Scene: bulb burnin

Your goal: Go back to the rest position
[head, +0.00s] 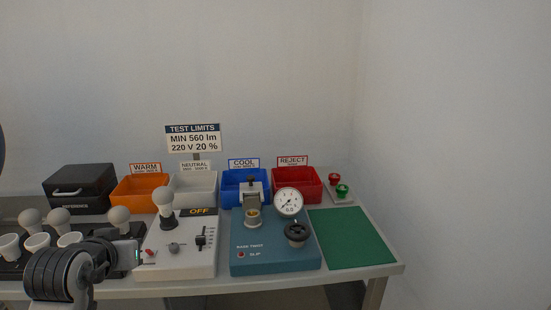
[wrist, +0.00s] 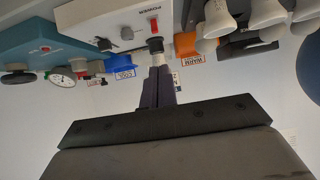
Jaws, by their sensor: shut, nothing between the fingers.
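My gripper (head: 137,253) is low at the left front of the white tester box (head: 190,262), close to its red power switch (head: 149,252). In the wrist view, which looks upside down, the dark fingers (wrist: 158,85) are together with nothing held between them. The red switch (wrist: 154,25) shows beyond them there. I cannot tell if the fingertips touch the box. A white bulb (head: 163,200) stands upright in the black socket on the tester. The tester's display (head: 202,211) reads OFF.
Behind are a black box (head: 80,185) and orange, white, blue and red bins. A teal device (head: 275,258) and a bare green mat (head: 350,238) lie to the right.

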